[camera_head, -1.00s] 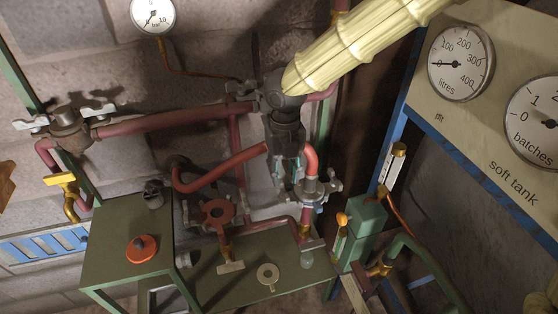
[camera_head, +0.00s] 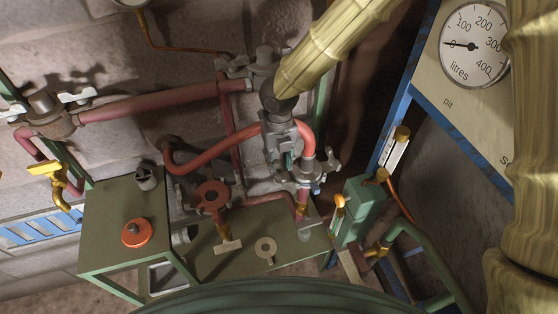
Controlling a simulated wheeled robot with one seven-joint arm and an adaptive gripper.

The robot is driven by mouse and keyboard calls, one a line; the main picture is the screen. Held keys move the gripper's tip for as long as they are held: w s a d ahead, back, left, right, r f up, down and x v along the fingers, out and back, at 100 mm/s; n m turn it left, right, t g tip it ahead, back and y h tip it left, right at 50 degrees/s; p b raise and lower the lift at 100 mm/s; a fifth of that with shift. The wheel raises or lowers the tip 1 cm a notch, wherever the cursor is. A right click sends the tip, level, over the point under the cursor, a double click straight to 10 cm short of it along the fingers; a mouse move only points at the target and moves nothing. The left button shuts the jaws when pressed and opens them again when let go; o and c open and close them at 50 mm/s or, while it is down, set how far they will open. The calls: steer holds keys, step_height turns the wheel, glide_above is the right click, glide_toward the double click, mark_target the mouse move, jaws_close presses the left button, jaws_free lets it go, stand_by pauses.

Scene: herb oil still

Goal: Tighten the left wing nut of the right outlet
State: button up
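A grey clamped pipe joint (camera_head: 307,168), which I take to be the right outlet, sits on the red pipe right of centre. A wing nut (camera_head: 331,160) shows on its right side. Its left wing nut (camera_head: 283,177) seems to lie at its left, small and partly hidden by my gripper. My dark grey gripper (camera_head: 289,165) hangs down from my yellow-sleeved arm, with its fingers close to the joint's left side. Whether the fingers touch the nut, and how far apart they are, is too small to tell.
Another clamp with wing nuts (camera_head: 263,62) is on the wall behind my wrist, and a third (camera_head: 43,108) is at far left. A red curved pipe (camera_head: 215,160) runs just left of my gripper.

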steer(key=shift+s+f, duration=0.35)
steer(key=shift+s, duration=0.4)
steer(key=shift+w+f, duration=0.35)
steer(key=shift+w, duration=0.1)
steer(key=shift+s+r, duration=0.2)
steer(key=shift+s, duration=0.05)
jaws_close()
